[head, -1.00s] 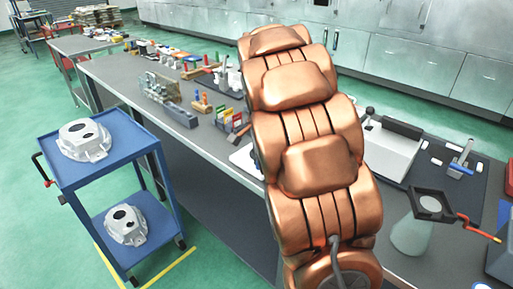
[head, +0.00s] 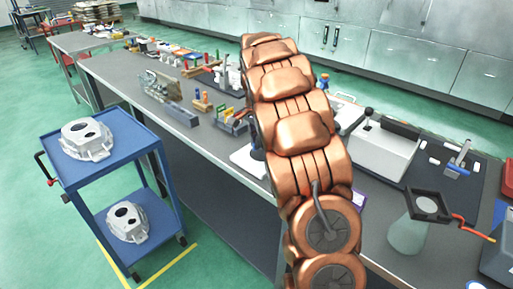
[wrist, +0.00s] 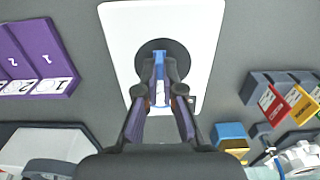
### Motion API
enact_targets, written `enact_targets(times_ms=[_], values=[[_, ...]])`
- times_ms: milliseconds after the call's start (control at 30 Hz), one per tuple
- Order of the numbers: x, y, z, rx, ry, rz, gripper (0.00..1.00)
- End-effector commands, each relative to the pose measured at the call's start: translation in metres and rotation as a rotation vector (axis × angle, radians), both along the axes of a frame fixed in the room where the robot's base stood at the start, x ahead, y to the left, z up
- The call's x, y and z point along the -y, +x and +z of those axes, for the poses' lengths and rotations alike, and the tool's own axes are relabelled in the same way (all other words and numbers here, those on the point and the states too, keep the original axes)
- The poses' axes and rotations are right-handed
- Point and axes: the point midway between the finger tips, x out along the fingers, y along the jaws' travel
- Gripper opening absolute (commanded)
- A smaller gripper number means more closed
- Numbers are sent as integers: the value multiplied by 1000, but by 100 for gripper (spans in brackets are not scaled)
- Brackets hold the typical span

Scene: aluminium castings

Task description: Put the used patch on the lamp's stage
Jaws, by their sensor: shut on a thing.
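In the wrist view my gripper (wrist: 161,98) is shut on a slim blue and white piece (wrist: 160,92), which I take for the used patch; the fingers cover much of it. Below it lies a white plate (wrist: 125,28) with a dark round disc (wrist: 146,50), which looks like the lamp's stage. The held piece overlaps the disc in this view; I cannot tell whether it touches it. In the head view only a corner of a white plate (head: 244,163) shows beside my arm, which hides my gripper.
In the head view a flask (head: 408,235) stands at the bench's right. A blue cart (head: 62,178) with castings stands left.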

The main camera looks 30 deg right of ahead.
Motion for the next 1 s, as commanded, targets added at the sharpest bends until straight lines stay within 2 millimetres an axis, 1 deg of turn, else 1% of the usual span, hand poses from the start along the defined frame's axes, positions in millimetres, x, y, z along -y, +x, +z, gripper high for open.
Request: enact_targets(times_ms=[167, 533, 967, 1000], values=[[3, 5, -1, 0, 0, 0, 0], [2, 3, -35, -4, 2, 0, 0], [2, 4, -41, -1, 1, 1, 0], [2, 4, -40, -1, 1, 0, 8]])
